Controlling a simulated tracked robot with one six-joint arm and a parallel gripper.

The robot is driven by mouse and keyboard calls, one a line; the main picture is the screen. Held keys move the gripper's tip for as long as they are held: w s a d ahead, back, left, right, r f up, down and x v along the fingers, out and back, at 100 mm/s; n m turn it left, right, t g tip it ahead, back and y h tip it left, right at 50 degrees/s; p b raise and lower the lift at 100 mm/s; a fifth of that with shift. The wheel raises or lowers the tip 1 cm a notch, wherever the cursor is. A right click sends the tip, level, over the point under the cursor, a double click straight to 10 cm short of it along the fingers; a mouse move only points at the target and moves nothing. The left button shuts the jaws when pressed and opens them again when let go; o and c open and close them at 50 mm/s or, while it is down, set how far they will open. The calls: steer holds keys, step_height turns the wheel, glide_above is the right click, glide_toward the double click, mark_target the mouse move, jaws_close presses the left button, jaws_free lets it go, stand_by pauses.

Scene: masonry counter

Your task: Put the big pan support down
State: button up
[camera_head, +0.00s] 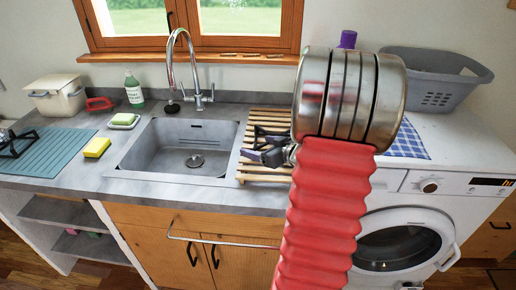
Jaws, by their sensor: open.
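A black pan support (258,132) lies on the slatted wooden rack (262,115) right of the sink, partly hidden behind my arm. My gripper (254,157) is open at the front of this support, close to it; whether they touch I cannot tell. Another black pan support (14,142) rests on the ribbed teal mat (58,147) at the far left, cut off by the picture's edge. I cannot tell from their visible parts which of the two is the big one.
The sink (190,150) with its tall tap (195,98) lies between mat and rack. A yellow sponge (97,147), soap dish (124,121), green bottle (134,90) and white bin (56,94) stand left. A grey basket (435,85) and checked cloth (408,143) are on the right.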

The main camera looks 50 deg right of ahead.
steer(key=shift+r, duration=0.1)
steer(key=v, duration=1.2)
stand_by(0.5)
